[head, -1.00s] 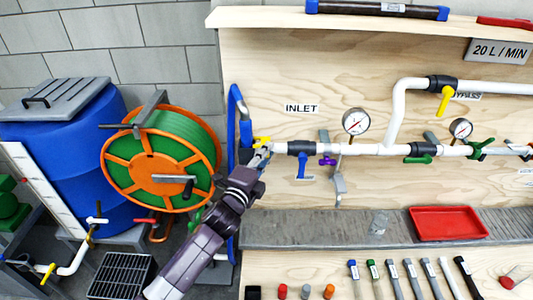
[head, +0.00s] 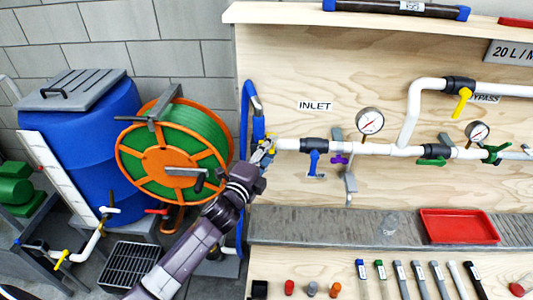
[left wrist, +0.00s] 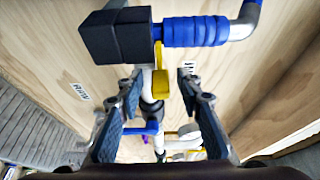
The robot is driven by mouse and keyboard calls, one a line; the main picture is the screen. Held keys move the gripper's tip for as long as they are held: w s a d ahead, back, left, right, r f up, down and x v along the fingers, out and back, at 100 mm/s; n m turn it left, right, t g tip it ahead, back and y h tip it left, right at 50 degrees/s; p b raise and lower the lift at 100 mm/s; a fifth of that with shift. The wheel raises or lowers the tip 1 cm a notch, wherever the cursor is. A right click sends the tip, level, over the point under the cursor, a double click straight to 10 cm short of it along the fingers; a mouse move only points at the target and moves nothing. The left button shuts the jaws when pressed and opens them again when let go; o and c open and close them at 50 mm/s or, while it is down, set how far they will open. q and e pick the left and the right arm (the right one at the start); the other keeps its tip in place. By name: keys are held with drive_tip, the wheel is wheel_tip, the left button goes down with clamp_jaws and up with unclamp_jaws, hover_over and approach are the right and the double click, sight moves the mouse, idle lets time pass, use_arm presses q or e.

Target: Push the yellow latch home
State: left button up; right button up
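The yellow latch (left wrist: 161,84) shows in the left wrist view below a black block (left wrist: 116,36) and a blue hose fitting (left wrist: 195,31). In the head view only a little yellow shows at the left end of the white inlet pipe (head: 288,144), behind my gripper. My left gripper (head: 263,152) is at that pipe end. In the left wrist view its two fingers (left wrist: 160,79) are spread wide, one on each side of the latch, with nothing held. I cannot tell how far the fingertips are from the latch. My right gripper is not in view.
A blue-handled valve (head: 314,158) and a pressure gauge (head: 370,121) sit along the pipe. The orange and green hose reel (head: 165,160) and blue barrel (head: 75,150) stand left. A red tray (head: 458,226) lies on the grey shelf below.

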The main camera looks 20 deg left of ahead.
use_arm(q)
drive_tip(key=s+a, duration=0.1)
drive_tip(key=s, duration=1.1)
drive_tip(key=shift+a, duration=0.25)
drive_tip(key=s+a+f+n+g+y+b, duration=0.1)
drive_tip(key=s+f+n+g, duration=0.25)
drive_tip(key=f, duration=1.05)
drive_tip(key=s+a+f+n+g+b, duration=0.15)
drive_tip(key=s+f, duration=0.25)
drive_tip(key=f, duration=1)
drive_tip(key=s+a+f+n+g+y+b, duration=0.1)
drive_tip(key=s+f+n+g+b, duration=0.2)
drive_tip(key=f, duration=1.1)
drive_tip(key=s+d+f+n+g+b, duration=0.15)
drive_tip(key=s+f+n+g, duration=0.35)
drive_tip(key=s+f, duration=1.45)
drive_tip(key=s+d+f+n+g, duration=0.1)
drive_tip(key=s+f+n+g, duration=0.1)
drive_tip(key=s, duration=0.6)
drive_tip(key=s+d+f+n+g+b, duration=0.1)
drive_tip(key=s+f, duration=0.3)
drive_tip(key=s, duration=0.5)
drive_tip(key=shift+s+d+f+n+g, duration=0.15)
drive_tip(key=shift+s+f+n+g, duration=0.1)
drive_tip(key=shift+n+g, duration=0.2)
